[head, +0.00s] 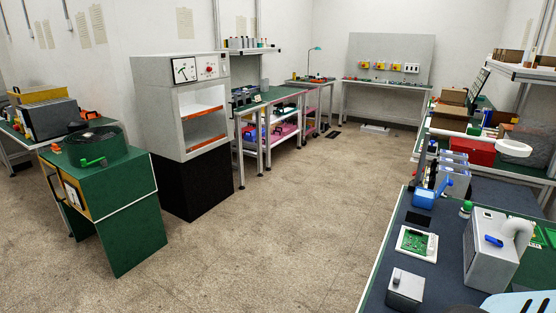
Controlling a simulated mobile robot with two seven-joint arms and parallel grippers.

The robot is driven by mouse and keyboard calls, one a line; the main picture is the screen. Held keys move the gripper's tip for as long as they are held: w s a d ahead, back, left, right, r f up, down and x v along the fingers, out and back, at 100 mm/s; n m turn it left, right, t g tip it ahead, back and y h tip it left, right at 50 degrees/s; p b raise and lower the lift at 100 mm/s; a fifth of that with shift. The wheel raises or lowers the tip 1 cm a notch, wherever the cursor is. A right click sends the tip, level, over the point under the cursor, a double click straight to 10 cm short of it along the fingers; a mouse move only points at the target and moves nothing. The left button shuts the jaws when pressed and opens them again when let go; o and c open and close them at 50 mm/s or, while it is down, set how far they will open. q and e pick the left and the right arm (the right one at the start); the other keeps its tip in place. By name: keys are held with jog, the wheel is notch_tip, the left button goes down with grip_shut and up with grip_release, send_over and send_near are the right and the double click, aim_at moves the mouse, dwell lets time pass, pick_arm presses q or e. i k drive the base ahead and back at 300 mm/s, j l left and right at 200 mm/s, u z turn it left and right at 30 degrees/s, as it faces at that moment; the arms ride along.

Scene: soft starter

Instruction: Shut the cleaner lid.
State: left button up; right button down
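I cannot tell for certain which thing is the cleaner. One candidate is a small grey box (405,291) with a small upright knob on top, at the near edge of the dark-topped bench (375,289) at the lower right. Another is a larger grey box (483,263) with a blue handle (493,241) and a thick pale pipe (520,232), further right on the same bench. I see no clearly raised lid on either.
A green circuit board (416,242) in a white frame and a blue tool (427,197) lie on the bench. A white ring-shaped lamp (513,148) overhangs behind. Open floor (270,235) lies left of the bench, up to a green cabinet (122,220) and a grey oven-like unit (180,110).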

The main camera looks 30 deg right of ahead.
aim_at(447, 182)
jog(key=i+j, duration=0.15)
jog(key=i, duration=0.25)
jog(key=i+j, duration=0.1)
jog(key=i, duration=0.25)
jog(key=i+j, duration=0.15)
jog(key=i, duration=0.25)
jog(key=i+z, duration=0.25)
jog(key=z, duration=0.15)
jog(key=i+z, duration=0.55)
jog(key=z, duration=0.25)
jog(key=i+z, duration=0.25)
jog(key=z, duration=0.15)
jog(key=i+z, duration=0.2)
jog(key=z, duration=0.25)
jog(key=i+j+z, duration=0.25)
jog(key=z, duration=0.15)
jog(key=i+j+z, duration=0.25)
jog(key=z, duration=0.15)
jog(key=i+j+z, duration=0.4)
jog(key=k+l, duration=0.05)
